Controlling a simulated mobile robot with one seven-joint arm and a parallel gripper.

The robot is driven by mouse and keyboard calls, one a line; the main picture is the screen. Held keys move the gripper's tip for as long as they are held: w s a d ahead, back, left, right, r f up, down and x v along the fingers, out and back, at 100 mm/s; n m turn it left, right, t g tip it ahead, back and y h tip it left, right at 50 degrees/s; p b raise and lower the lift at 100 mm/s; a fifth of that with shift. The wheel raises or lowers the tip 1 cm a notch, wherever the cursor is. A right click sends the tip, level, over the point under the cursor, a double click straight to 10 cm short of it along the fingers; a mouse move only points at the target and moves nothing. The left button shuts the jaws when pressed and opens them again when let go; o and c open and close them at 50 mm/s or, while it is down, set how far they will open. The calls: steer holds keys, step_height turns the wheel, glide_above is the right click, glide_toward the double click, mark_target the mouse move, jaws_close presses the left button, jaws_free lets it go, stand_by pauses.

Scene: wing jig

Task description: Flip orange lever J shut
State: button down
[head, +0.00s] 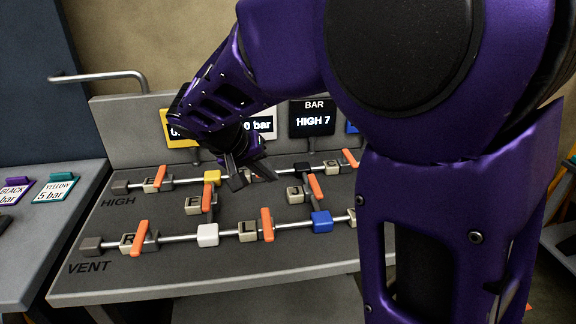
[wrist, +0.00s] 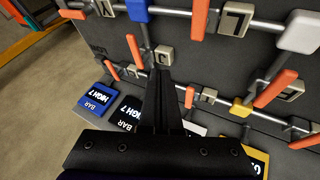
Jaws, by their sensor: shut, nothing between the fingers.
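Orange lever J (head: 315,187) stands beside the pale block marked J (head: 294,194), on the short cross pipe between the HIGH and VENT pipes. It slants roughly along that cross pipe. In the wrist view, seen upside down, the lever (wrist: 134,52) is left of its block (wrist: 164,56). My gripper (head: 252,172) is over the HIGH pipe, left of lever J and apart from it in the head view. Its dark fingers (wrist: 158,82) are together and empty in the wrist view. They hide part of the panel behind them.
Other orange levers stand close by, including the one at L (head: 267,224) and the one at the upper right (head: 350,158). A blue block (head: 322,222), a white block (head: 208,235) and a yellow block (head: 212,177) sit on the pipes. Signs stand behind, including HIGH 7 (head: 313,121).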

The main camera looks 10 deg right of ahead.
mark_target(315, 190)
steer(key=shift+f, duration=0.1)
steer(key=x, duration=1)
steer(key=shift+d+f+b, duration=0.15)
steer(key=shift+b, duration=0.25)
steer(key=d, duration=0.2)
steer(key=shift+d+r, duration=0.3)
steer(key=shift+d+p, duration=0.3)
steer(key=shift+d, duration=0.25)
steer(key=shift+f, duration=0.1)
